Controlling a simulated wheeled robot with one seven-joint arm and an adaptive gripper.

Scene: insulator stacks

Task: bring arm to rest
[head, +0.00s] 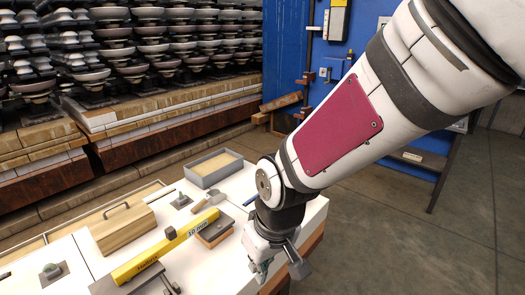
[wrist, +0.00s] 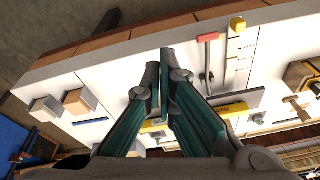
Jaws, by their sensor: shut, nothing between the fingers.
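My gripper shows in the head view (head: 277,266) at the lower end of my white arm, above the right end of the white worktable (head: 311,214). In the wrist view my gripper (wrist: 160,68) has its two dark green fingers brought together at the tips, with nothing between them. It points across the table toward the wooden edge. My arm comes in from the upper right of the head view, slanting down and bent at the wrist joint. It hides part of the table's right end.
A yellow bar (head: 167,247), a wooden block with a handle (head: 122,228), a grey tray (head: 213,168) and a trowel (head: 209,201) lie on the table. A red-headed tool (wrist: 208,38) shows in the wrist view. Insulator stacks (head: 150,48) stand behind. Floor at right (head: 430,240) is clear.

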